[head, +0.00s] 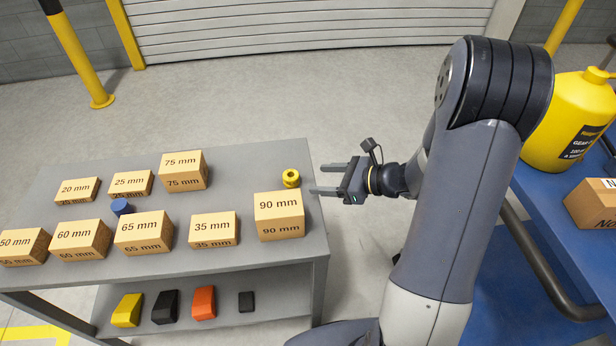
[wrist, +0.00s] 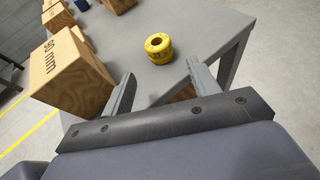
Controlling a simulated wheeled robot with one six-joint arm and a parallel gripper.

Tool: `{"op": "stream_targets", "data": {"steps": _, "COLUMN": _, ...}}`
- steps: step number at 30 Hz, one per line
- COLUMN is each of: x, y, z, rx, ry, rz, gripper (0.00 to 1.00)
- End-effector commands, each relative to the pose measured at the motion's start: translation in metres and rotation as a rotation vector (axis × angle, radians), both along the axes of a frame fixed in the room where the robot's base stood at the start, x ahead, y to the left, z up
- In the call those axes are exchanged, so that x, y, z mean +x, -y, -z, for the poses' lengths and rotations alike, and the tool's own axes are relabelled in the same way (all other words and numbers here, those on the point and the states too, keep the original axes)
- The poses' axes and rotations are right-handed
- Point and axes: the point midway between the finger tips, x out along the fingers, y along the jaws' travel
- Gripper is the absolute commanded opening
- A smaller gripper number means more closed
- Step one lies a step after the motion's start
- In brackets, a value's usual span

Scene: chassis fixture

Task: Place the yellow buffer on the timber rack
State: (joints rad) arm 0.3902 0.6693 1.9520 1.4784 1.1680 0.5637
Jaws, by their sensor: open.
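A small yellow ring-shaped piece with a central hole, which looks like the yellow buffer (head: 291,178), stands on the grey table top near its right edge, behind the 90 mm block. It also shows in the wrist view (wrist: 159,47), just beyond my fingertips and roughly between their lines. My gripper (head: 316,180) is open and empty, just right of the buffer and apart from it, its fingers pointing left at it. Both fingers show spread in the wrist view (wrist: 161,69). I see no thing that is plainly a timber rack; wooden blocks stand on the table.
The 90 mm block (head: 279,216) stands close in front of the buffer. Several other labelled blocks and a blue round piece (head: 121,207) fill the table's left and middle. The lower shelf (head: 270,300) holds small coloured pieces. A blue bench (head: 560,200) with a yellow jug (head: 570,120) is at right.

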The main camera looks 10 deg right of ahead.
Motion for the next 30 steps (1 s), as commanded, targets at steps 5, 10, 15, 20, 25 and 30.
{"op": "stream_targets", "data": {"steps": 5, "x": -0.013, "y": 0.024, "z": -0.012, "rx": 0.000, "ry": 0.001, "rz": 0.002, "gripper": 0.57}}
{"op": "stream_targets", "data": {"steps": 10, "x": -0.020, "y": 0.034, "z": -0.016, "rx": 0.000, "ry": -0.001, "rz": 0.000, "gripper": 0.57}}
{"op": "stream_targets", "data": {"steps": 15, "x": -0.022, "y": 0.037, "z": -0.017, "rx": 0.001, "ry": -0.001, "rz": -0.001, "gripper": 0.57}}
{"op": "stream_targets", "data": {"steps": 20, "x": -0.022, "y": 0.036, "z": -0.017, "rx": 0.001, "ry": -0.001, "rz": -0.001, "gripper": 0.57}}
{"op": "stream_targets", "data": {"steps": 25, "x": -0.022, "y": 0.036, "z": -0.017, "rx": 0.001, "ry": -0.001, "rz": -0.001, "gripper": 0.57}}
{"op": "stream_targets", "data": {"steps": 30, "x": -0.022, "y": 0.036, "z": -0.017, "rx": 0.001, "ry": -0.001, "rz": -0.001, "gripper": 0.55}}
